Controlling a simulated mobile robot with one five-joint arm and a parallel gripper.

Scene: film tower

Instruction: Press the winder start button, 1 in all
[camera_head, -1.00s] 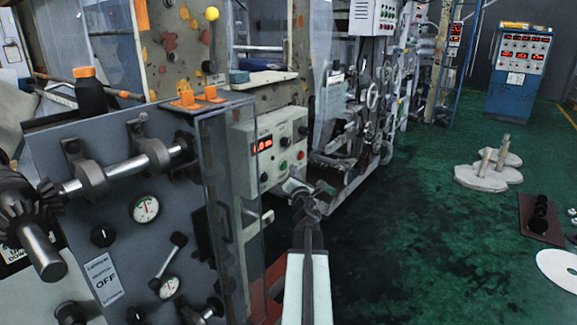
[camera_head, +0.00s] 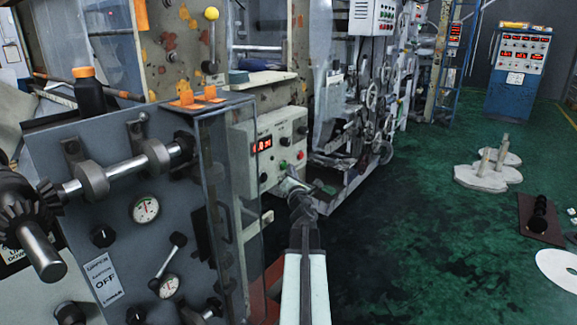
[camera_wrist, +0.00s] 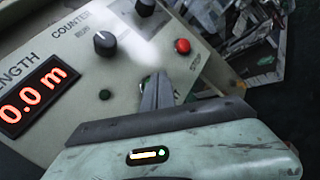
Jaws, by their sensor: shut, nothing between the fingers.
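A pale control box (camera_head: 246,162) with a red-lit display (camera_head: 262,144) stands left of my gripper in the head view. My gripper (camera_wrist: 158,76) is shut and empty, its fingertips close in front of the box's face. A small patch of green, likely the start button (camera_wrist: 147,82), shows beside the fingertips in the wrist view; the fingers hide most of it. I cannot tell whether they touch it. A red button (camera_wrist: 182,46) sits up and right of the fingertips. The display (camera_wrist: 35,95) reads 0.0 m, under the word LENGTH.
Two black knobs (camera_wrist: 103,42) and a small black button (camera_wrist: 104,94) are on the same face. A grey machine with a clear guard (camera_head: 236,190) stands close on the left.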

